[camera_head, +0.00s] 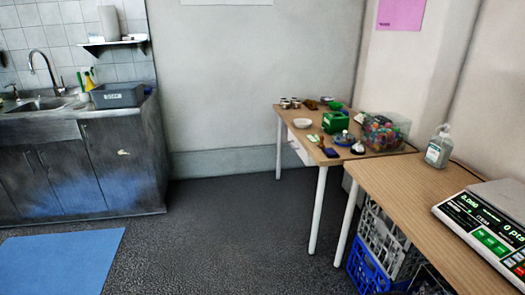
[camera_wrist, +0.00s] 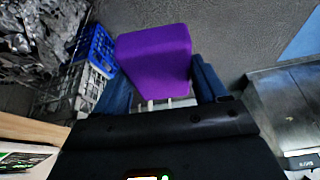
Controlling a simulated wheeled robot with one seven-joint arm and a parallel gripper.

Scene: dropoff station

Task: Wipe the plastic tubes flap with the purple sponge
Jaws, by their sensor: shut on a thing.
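In the wrist view the purple sponge (camera_wrist: 153,55) is held between the two dark blue fingers of my gripper (camera_wrist: 165,88). The gripper is shut on it, and the sponge sticks out past the fingertips over the dark floor. My gripper and the sponge do not show in the head view. I cannot make out a plastic tubes flap for certain in either view.
A sink counter (camera_head: 85,160) with a grey bin (camera_head: 118,95) stands at the left. A wooden table (camera_head: 330,154) with several small items stands at the back right. A nearer table (camera_head: 420,190) holds a scale (camera_head: 485,230). Crates (camera_head: 375,260) sit beneath. The middle floor is clear.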

